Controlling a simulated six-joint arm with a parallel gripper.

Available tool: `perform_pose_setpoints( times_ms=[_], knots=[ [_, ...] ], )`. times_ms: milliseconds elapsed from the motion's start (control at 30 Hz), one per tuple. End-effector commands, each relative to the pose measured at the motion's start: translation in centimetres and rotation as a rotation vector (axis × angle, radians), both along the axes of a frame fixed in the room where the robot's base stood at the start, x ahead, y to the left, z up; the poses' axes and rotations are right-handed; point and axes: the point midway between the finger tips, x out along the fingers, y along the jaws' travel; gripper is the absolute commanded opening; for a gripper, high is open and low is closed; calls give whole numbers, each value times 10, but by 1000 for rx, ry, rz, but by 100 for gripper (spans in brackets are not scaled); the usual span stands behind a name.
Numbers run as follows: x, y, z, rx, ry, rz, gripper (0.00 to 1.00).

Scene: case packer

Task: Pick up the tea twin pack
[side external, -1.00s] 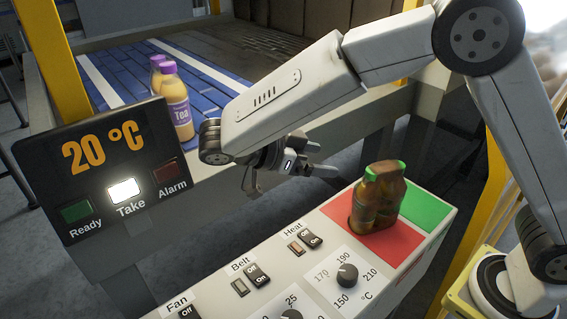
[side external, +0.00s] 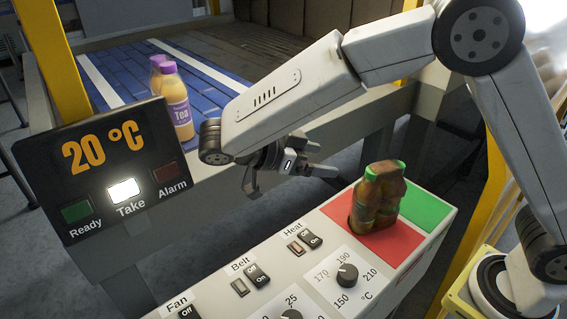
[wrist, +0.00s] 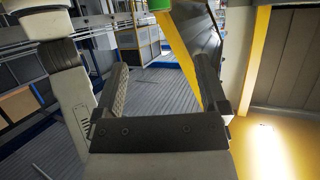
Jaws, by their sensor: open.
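The tea twin pack (side external: 178,105) is two pale-orange bottles with purple caps and a purple label reading Tea. It stands upright on the blue belt (side external: 118,75), at the back left in the side view. My gripper (side external: 290,180) is open and empty, in front of and to the right of the pack, well apart from it. In the wrist view my gripper (wrist: 163,85) shows two spread fingers with nothing between them. The tea pack cannot be made out in the wrist view.
A brown twin pack (side external: 377,200) with green caps stands on the red square (side external: 398,243) of the control panel, beside the green square (side external: 427,205). The display (side external: 95,165) reads 20 °C with the Take lamp lit. A yellow post (side external: 58,65) rises left of the belt.

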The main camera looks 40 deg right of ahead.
Motion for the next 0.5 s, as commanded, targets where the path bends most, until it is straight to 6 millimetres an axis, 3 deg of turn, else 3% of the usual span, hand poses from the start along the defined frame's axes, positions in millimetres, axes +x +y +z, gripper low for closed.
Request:
perform_pose_setpoints(
  times_ms=[267,500],
  knots=[
    [13,-1,-2,45,-22,66,93],
    [60,-1,-1,168,-83,315,93]
  ],
)
